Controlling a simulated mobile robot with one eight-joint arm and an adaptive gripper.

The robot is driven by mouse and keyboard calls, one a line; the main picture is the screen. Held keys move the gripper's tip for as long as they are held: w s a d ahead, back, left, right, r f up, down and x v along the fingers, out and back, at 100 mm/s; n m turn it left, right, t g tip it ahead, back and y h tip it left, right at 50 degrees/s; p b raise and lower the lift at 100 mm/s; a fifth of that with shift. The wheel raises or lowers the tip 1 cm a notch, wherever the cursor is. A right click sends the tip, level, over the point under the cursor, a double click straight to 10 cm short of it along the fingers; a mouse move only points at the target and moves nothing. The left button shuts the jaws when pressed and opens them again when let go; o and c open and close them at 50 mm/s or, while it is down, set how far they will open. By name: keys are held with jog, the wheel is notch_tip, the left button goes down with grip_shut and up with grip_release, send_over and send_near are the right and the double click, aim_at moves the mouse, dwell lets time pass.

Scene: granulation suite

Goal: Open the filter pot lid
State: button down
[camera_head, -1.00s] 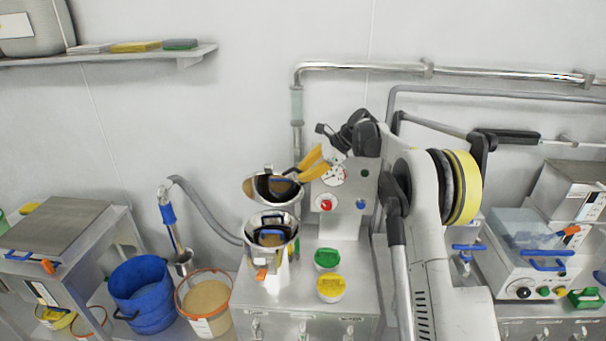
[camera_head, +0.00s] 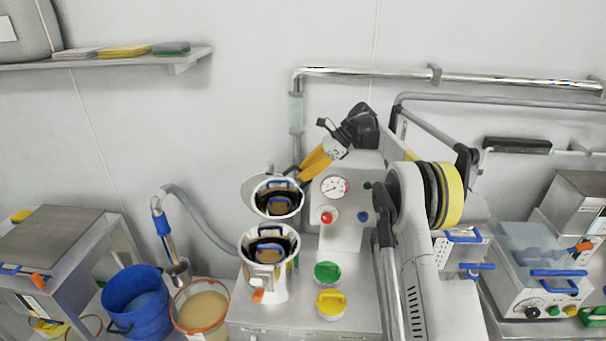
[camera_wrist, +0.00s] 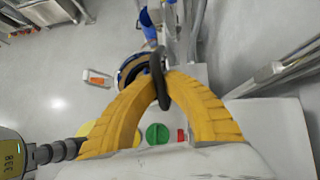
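The filter pot (camera_head: 263,285) stands on the metal bench, a whitish vessel with an open mouth and an orange-tipped part low on its front. Its lid (camera_head: 252,190) stands raised and tilted back behind the mouth, its shiny inner face turned toward the head camera. My gripper (camera_head: 299,174) reaches in from the upper right, its yellow fingers at the right edge of the lid. In the wrist view my gripper (camera_wrist: 163,72) has its fingertips close together on a dark curved bar, which looks like part of the lid. The exact contact is partly hidden.
A green knob-topped container (camera_head: 327,272) and a yellow one (camera_head: 331,303) stand right of the pot. A panel with a gauge (camera_head: 334,187) rises behind them. A blue bucket (camera_head: 137,300) and an orange-rimmed tub (camera_head: 202,311) stand to the left. Pipes run along the wall.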

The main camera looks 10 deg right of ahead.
jog(key=c, duration=1.5)
grip_release()
jog(key=shift+o, duration=0.2)
jog(key=v, duration=1.2)
jog(key=shift+d, duration=0.1)
